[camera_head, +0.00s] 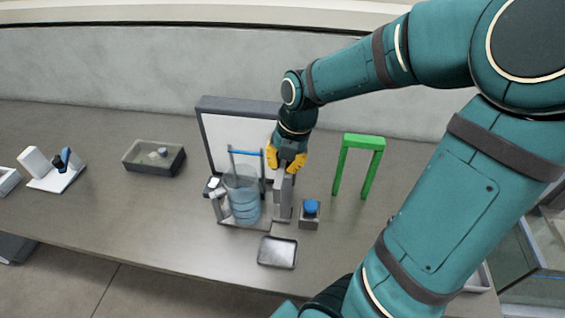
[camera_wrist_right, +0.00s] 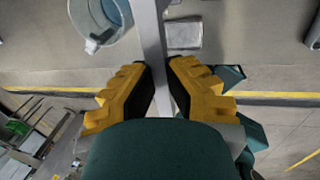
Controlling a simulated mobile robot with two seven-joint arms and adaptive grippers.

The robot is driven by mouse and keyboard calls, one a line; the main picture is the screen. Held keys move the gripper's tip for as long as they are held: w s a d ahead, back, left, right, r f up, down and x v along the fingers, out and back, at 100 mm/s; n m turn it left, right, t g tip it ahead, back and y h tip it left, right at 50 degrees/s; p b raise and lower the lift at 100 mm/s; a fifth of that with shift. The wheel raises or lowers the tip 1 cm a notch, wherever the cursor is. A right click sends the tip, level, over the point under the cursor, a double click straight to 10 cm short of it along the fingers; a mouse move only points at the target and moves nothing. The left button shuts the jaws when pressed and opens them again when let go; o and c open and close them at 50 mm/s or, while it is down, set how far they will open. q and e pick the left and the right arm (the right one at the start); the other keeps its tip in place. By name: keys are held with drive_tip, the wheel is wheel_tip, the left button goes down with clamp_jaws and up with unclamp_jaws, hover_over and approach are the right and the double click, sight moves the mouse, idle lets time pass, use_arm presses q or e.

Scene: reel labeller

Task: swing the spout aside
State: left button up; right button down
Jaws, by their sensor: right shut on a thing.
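A clear cylinder (camera_head: 242,197) with blue bands stands in front of a white panel with a dark frame (camera_head: 222,135). A small pale piece like a spout or tap (camera_head: 215,190) sits at its left side; it also shows in the wrist view (camera_wrist_right: 96,42). My right gripper (camera_head: 287,163) has yellow fingers and is shut on a grey upright bar (camera_head: 281,200) right of the cylinder. In the wrist view the bar (camera_wrist_right: 152,45) runs between the fingers (camera_wrist_right: 160,88). I cannot tell whether the bar belongs to the spout. My left gripper is not in view.
A blue knob on a grey block (camera_head: 311,208) stands close right of the bar. A shallow grey tray (camera_head: 277,252) lies in front. A green arch (camera_head: 361,160) stands to the right, a dark bin (camera_head: 140,168) to the left. The table left of the cylinder has free room.

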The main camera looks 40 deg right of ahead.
drive_tip(key=shift+s+f, duration=0.15)
drive_tip(key=shift+f, duration=0.05)
drive_tip(key=c, duration=1)
unclamp_jaws()
drive_tip(key=shift+o, duration=0.2)
drive_tip(key=shift+r, duration=0.1)
drive_tip(key=shift+r, duration=0.1)
drive_tip(key=shift+d+r, duration=0.1)
drive_tip(key=shift+r, duration=0.25)
wheel_tip(320, 180, up, 11)
drive_tip(key=s+d, duration=0.1)
drive_tip(key=shift+s, duration=0.35)
drive_tip(key=shift+d, duration=0.1)
